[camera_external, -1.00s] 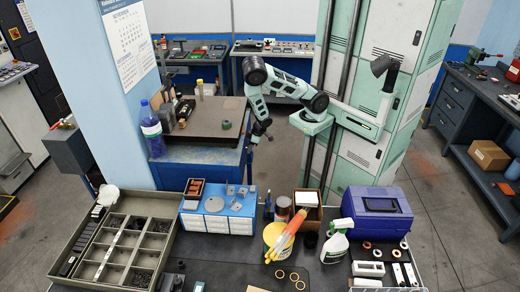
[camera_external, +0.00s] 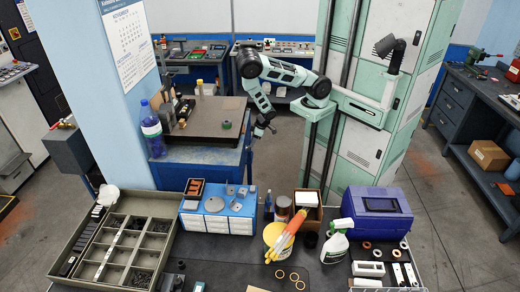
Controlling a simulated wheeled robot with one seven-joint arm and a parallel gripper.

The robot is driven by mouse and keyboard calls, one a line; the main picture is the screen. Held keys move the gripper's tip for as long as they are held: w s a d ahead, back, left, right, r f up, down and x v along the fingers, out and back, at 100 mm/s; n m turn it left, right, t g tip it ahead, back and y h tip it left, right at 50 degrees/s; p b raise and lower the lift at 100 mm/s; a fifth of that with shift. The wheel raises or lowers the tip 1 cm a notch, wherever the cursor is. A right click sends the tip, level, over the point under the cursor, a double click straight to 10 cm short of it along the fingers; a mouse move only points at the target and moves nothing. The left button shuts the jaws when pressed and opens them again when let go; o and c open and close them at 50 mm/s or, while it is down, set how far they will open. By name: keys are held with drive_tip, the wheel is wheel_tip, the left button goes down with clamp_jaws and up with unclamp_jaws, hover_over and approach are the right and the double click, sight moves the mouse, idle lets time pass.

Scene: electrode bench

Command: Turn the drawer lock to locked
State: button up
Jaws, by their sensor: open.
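My gripper (camera_external: 264,130) is small in the external view, at the lower end of my bent arm, just right of a blue bench (camera_external: 200,163). It is open, with nothing seen between its fingers. It hangs beside the bench's right front corner, apart from it as far as I can tell. The drawer lock cannot be made out. The bench side facing my gripper is turned away from this camera, so a drawer or lock there would be hidden.
A cluttered foreground table holds a grey compartment tray (camera_external: 170,222) and a purple box (camera_external: 377,222). Floor right of the bench is clear.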

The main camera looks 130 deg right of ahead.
drive_tip(key=p+v, duration=0.7)
drive_tip(key=p, duration=0.1)
drive_tip(key=shift+p, duration=0.35)
drive_tip(key=shift+f, duration=0.1)
drive_tip(key=w+a+r+n+y+b, duration=0.25)
drive_tip(key=w+a+b, duration=0.25)
drive_tip(key=w+a, duration=0.5)
drive_tip(key=s+a+r+n+b, duration=0.2)
drive_tip(key=a+r+n, duration=0.1)
drive_tip(key=a, duration=0.4)
drive_tip(key=s+a+r+n+g+y+b, duration=0.1)
drive_tip(key=a+r+n+b, duration=0.2)
drive_tip(key=a, duration=0.5)
drive_tip(key=s+a+r+n+g+y+b, duration=0.1)
drive_tip(key=s+a+r+n+b, duration=0.1)
drive_tip(key=a, duration=0.5)
drive_tip(key=shift+s+a+r+n+b, duration=0.4)
drive_tip(key=shift+r+n+b, duration=0.1)
drive_tip(key=shift+n, duration=0.35)
drive_tip(key=shift+o, duration=0.2)
drive_tip(key=s+a+r+n+g+b, duration=0.1)
drive_tip(key=s+a+r+n, duration=0.3)
drive_tip(key=s, duration=0.4)
drive_tip(key=shift+s+b, duration=0.4)
drive_tip(key=shift+b, duration=0.45)
drive_tip(key=shift+s+a+r+n+h, duration=0.1)
drive_tip(key=shift+s+r+n+h, duration=0.1)
drive_tip(key=shift+s+n+h, duration=0.15)
